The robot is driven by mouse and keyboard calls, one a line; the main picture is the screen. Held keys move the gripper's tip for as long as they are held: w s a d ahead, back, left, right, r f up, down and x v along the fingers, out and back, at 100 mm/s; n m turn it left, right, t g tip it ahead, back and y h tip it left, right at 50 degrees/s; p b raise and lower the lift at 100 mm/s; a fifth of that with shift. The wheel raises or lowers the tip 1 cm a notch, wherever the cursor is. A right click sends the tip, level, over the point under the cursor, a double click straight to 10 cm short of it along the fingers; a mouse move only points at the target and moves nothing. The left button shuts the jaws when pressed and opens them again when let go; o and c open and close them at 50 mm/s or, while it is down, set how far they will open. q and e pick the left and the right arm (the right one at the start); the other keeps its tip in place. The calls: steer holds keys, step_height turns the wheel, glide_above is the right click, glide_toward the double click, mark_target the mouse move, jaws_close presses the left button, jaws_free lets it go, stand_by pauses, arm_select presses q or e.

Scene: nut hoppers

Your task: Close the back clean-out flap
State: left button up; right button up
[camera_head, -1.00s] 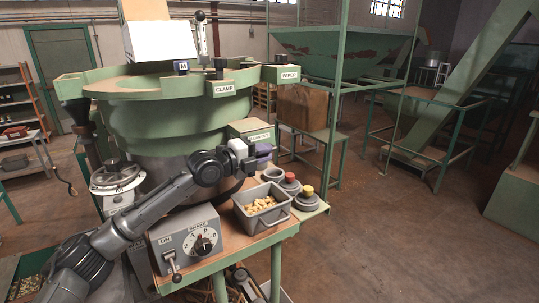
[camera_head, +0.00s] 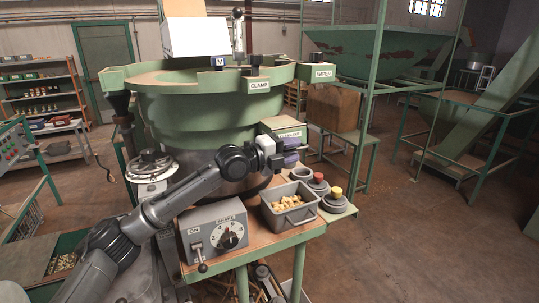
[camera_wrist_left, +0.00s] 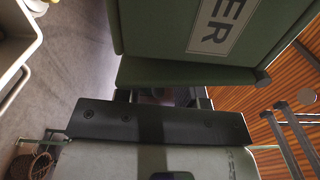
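The green clean-out box (camera_head: 284,128), with a small pale label, sits low on the side of the green bowl (camera_head: 198,112). A purplish-dark part shows just under its label; I cannot tell whether this is the back flap or how far it stands open. My left gripper (camera_head: 277,158) is at the box's front left, very close to it; contact cannot be made out. Its fingers are too small and dark to read. In the left wrist view a green panel (camera_wrist_left: 165,75) with a label ending in "ER" fills the top, beyond a dark bar. My right gripper is not in view.
A grey bin of nuts (camera_head: 290,208) stands on the table just below my left gripper. A control box with a dial (camera_head: 213,230) stands at the front left. The floor on the right is open.

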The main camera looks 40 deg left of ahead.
arm_select(q)
steer(key=b+v, duration=0.3)
steer(key=v, duration=1)
steer(key=shift+b, duration=0.4)
steer(key=shift+d+r, duration=0.1)
steer(key=shift+c, duration=0.5)
